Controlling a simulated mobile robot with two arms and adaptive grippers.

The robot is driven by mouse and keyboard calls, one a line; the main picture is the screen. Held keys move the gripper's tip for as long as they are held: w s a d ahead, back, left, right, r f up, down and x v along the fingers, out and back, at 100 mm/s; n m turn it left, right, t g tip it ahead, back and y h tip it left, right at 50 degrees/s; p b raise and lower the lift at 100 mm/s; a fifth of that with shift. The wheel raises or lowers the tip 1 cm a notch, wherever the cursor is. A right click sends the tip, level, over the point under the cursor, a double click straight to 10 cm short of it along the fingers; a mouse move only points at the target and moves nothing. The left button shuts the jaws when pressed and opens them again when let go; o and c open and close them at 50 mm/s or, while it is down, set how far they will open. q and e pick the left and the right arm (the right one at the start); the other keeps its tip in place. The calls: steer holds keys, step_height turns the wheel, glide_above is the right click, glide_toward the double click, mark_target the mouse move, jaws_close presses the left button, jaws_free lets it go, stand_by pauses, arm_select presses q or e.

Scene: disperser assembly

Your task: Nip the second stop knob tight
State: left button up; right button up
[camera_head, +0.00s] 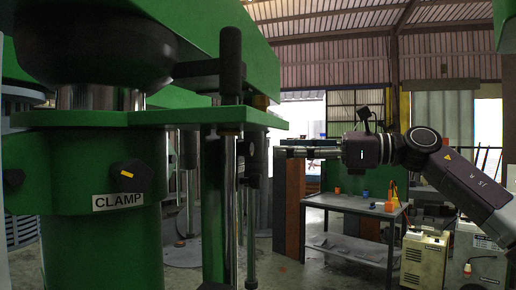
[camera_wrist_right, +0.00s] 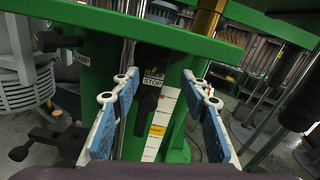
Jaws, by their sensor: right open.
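My right gripper (camera_head: 284,150) reaches in from the right in the head view, level with the green machine's side. In the right wrist view its blue-padded fingers (camera_wrist_right: 158,80) are spread apart with nothing held. Dark fittings (camera_head: 250,150) show beside the machine's rod in the head view, left of the gripper. I cannot tell which is the second stop knob. My left gripper is out of view.
The green machine (camera_head: 85,240) fills the left, with a black CLAMP knob (camera_head: 130,174) on its front. In the wrist view, a white scale (camera_wrist_right: 158,125) with an orange mark stands between the fingers and a green beam (camera_wrist_right: 180,38) crosses above. A grey bench (camera_head: 345,203) stands behind.

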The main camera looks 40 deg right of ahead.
mark_target(252, 148)
steer(key=p+x, duration=0.1)
steer(key=x, duration=0.1)
steer(key=p+x, duration=0.1)
steer(key=x, duration=0.1)
steer(key=shift+s+a+r+p, duration=0.15)
steer(key=shift+a+r+p, duration=0.1)
steer(key=shift+a+p, duration=0.1)
steer(key=shift+p+x, duration=0.6)
steer(key=shift+x, duration=0.6)
steer(key=shift+w+f, duration=0.25)
steer(key=shift+w, duration=0.35)
steer(key=shift+c, duration=1.8)
steer(key=shift+a, duration=0.1)
steer(key=c, duration=0.5)
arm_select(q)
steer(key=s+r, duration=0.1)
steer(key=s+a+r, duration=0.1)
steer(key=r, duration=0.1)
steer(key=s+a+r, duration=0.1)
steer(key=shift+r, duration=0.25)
arm_select(e)
jaws_close()
